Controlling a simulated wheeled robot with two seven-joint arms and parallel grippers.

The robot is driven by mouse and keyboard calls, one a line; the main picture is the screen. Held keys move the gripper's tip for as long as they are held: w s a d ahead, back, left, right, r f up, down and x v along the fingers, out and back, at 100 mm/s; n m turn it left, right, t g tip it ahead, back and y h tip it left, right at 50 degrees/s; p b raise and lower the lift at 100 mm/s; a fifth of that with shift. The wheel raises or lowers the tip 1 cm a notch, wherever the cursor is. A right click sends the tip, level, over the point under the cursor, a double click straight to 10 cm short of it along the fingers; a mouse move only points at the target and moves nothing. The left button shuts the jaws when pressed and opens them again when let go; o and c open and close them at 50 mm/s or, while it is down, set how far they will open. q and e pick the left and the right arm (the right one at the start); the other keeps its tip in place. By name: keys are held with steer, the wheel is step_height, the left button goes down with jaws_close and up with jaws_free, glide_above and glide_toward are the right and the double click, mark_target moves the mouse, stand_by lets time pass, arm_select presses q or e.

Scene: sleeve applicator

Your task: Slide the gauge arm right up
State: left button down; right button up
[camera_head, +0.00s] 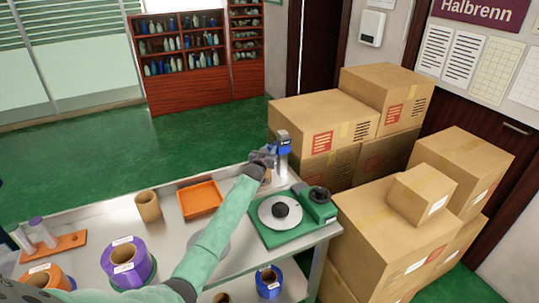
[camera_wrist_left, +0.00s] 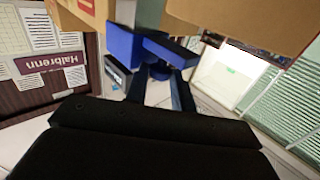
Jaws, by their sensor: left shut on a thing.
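The height gauge stands at the back right of the bench, a grey upright post (camera_head: 282,162) with a blue gauge arm (camera_head: 284,149) around its upper part. In the left wrist view the blue gauge arm (camera_wrist_left: 170,50) is close in front of the fingers, with a small display beside it. My left gripper (camera_head: 266,156) reaches in from the left at the gauge's height and is shut on the blue gauge arm; its fingers also show in the wrist view (camera_wrist_left: 160,88). The exact contact is partly hidden. My right gripper is not in view.
A green turntable device (camera_head: 268,237) stands just in front of the gauge. An orange tray (camera_head: 200,199), a cardboard tube (camera_head: 148,206) and a purple roll (camera_head: 124,261) are to the left. Stacked cardboard boxes (camera_head: 325,112) stand close behind and right of the bench.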

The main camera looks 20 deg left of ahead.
arm_select(q)
step_height(320, 180, up, 2)
steer(key=shift+r, duration=0.1)
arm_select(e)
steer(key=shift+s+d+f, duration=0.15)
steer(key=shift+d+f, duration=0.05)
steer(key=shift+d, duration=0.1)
arm_select(q)
steer(key=c, duration=1.2)
jaws_free()
steer(key=shift+f, duration=0.2)
